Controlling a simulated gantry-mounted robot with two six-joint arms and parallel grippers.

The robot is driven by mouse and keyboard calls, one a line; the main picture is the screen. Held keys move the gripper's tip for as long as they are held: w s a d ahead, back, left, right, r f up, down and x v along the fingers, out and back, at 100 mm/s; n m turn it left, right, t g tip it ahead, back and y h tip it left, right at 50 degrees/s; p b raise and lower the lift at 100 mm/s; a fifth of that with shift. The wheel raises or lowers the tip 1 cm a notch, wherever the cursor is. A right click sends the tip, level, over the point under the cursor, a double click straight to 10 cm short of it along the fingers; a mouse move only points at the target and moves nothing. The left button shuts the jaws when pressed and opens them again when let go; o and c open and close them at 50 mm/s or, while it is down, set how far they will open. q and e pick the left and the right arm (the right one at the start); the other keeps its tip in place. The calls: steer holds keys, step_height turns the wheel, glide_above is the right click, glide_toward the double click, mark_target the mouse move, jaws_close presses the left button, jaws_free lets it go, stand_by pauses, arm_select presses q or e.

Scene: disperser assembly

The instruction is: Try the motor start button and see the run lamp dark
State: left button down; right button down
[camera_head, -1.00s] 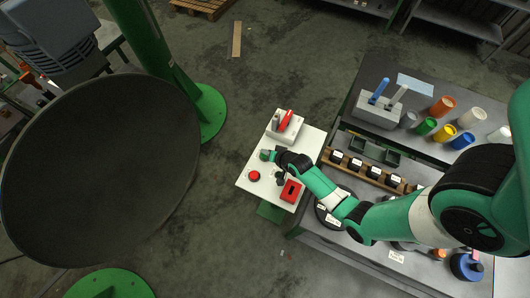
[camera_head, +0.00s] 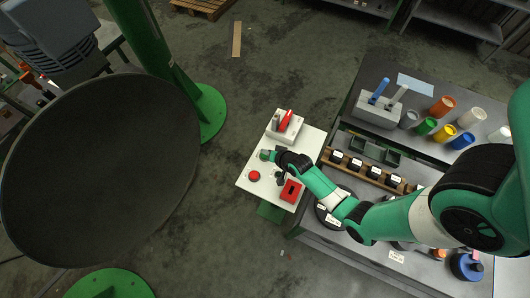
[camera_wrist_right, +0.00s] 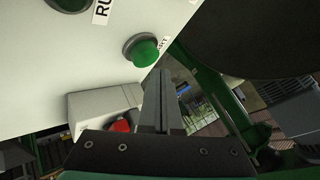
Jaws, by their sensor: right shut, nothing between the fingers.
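The control panel (camera_head: 312,143) is a white plate at the middle of the head view. The green start button (camera_wrist_right: 141,50) stands on the panel in the wrist view, and it also shows in the head view (camera_head: 265,155). My right gripper (camera_wrist_right: 164,75) is shut and empty, its fingertips just beside the button; I cannot tell whether they touch it. The run lamp (camera_wrist_right: 70,3), cut off by the wrist view's top edge beside a label reading "RU", looks dark green and unlit. My left gripper is out of view.
The bench to the right holds several coloured cups (camera_head: 443,105). A large dark disc (camera_head: 100,170) stands left; floor between is clear.

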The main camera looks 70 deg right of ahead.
stand_by(0.5)
steer(key=shift+f+b, duration=0.35)
steer(key=shift+f, duration=0.1)
steer(key=shift+f+b, duration=0.8)
steer(key=shift+f, duration=0.1)
stand_by(0.7)
steer(key=shift+r, duration=0.1)
steer(key=shift+r+p, duration=1.25)
steer(key=shift+p, duration=0.05)
step_height(320, 180, up, 5)
steer(key=p, duration=0.5)
